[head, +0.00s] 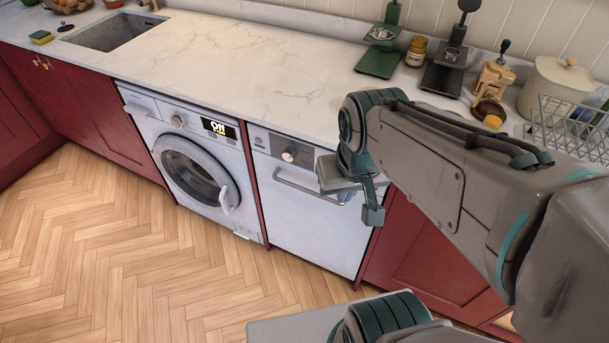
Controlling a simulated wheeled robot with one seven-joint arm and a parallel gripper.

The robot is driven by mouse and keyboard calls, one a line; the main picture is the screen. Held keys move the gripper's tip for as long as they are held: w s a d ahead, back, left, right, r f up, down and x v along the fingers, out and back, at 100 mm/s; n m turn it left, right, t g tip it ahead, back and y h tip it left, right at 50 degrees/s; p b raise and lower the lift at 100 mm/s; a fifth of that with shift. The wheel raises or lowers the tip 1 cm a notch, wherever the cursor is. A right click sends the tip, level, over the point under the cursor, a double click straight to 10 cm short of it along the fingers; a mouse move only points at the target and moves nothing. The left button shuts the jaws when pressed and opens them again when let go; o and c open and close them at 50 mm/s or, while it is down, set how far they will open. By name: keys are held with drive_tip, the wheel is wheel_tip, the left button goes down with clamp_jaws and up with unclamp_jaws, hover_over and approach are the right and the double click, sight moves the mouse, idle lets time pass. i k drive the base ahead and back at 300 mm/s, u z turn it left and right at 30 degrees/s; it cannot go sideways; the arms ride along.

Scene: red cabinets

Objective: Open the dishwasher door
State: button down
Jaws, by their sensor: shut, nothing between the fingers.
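The white dishwasher (310,220) stands under the counter between the washing machine and a red cabinet. Its door is closed and upright. A metal bar handle (300,187) runs across the upper part of the door, below a panel with a round knob. My gripper (373,211) is at the upper right of the dishwasher in the picture, shut and empty. It covers the right end of the handle and the door's upper right corner. I cannot tell whether it touches the door or handle.
A front-loading washing machine (195,165) stands left of the dishwasher. A red cabinet (430,255) is on its right. The marble counter (250,55) above holds scales, jars, a pot and a wire rack at right. The wooden floor (120,250) in front is clear.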

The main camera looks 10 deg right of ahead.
sight(332, 235)
drive_tip(key=z, duration=0.05)
drive_tip(key=k, duration=1.05)
drive_tip(key=u, duration=0.8)
drive_tip(key=i, duration=1.4)
drive_tip(key=z, duration=0.9)
